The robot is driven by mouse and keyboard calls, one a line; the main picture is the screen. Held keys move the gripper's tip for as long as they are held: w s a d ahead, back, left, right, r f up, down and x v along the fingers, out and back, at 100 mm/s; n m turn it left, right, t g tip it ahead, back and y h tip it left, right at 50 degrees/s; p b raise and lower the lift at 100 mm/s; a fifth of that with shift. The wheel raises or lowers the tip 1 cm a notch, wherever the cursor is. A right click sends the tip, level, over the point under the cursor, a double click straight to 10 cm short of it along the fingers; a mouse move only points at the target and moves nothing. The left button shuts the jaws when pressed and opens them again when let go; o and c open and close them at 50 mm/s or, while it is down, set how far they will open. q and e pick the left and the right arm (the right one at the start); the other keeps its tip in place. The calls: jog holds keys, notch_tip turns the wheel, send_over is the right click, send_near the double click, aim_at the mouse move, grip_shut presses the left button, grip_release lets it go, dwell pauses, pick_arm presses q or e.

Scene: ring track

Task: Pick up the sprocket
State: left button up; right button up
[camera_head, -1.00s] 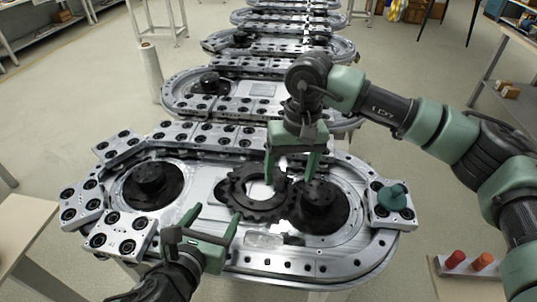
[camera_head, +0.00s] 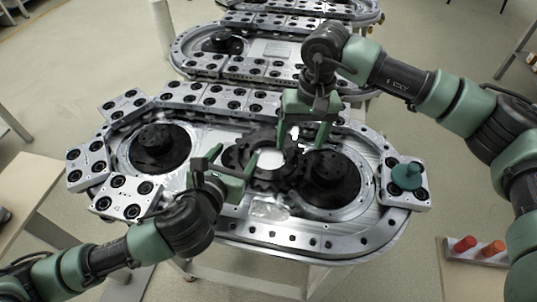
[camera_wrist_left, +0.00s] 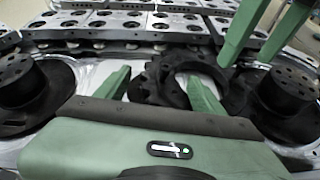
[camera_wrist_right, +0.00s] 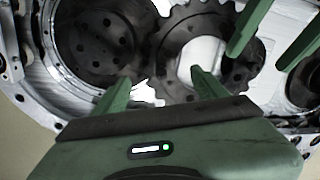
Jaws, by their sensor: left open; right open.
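The sprocket (camera_head: 243,145) is a dark toothed ring lying flat in the middle of the nearest track, between two dark round hubs. It also shows in the left wrist view (camera_wrist_left: 160,88) and the right wrist view (camera_wrist_right: 168,50). My left gripper (camera_head: 234,156) is open, with its fingers at the sprocket's near left side. My right gripper (camera_head: 303,146) is open and points down at the sprocket's right side, close to the right hub. Both grippers look empty. The left gripper hides part of the near rim, and I cannot tell whether any finger touches the sprocket.
Metal blocks with black rings line the track's back and left. A green knob (camera_head: 407,176) sits on the right block. A holder with red and orange pegs (camera_head: 465,243) is at lower right.

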aim_at(239, 150)
pick_arm(q)
jog(key=shift+x, duration=1.75)
pick_arm(e)
jog(key=shift+a+f, duration=0.2)
jog(key=shift+f, duration=1.55)
pick_arm(q)
jog(key=c, duration=1.3)
pick_arm(e)
jog(key=c, duration=1.3)
pick_arm(q)
jog(key=shift+s+a+f, duration=0.1)
grip_shut()
pick_arm(e)
jog(key=shift+d, duration=0.1)
grip_shut()
jog(key=shift+r, duration=0.1)
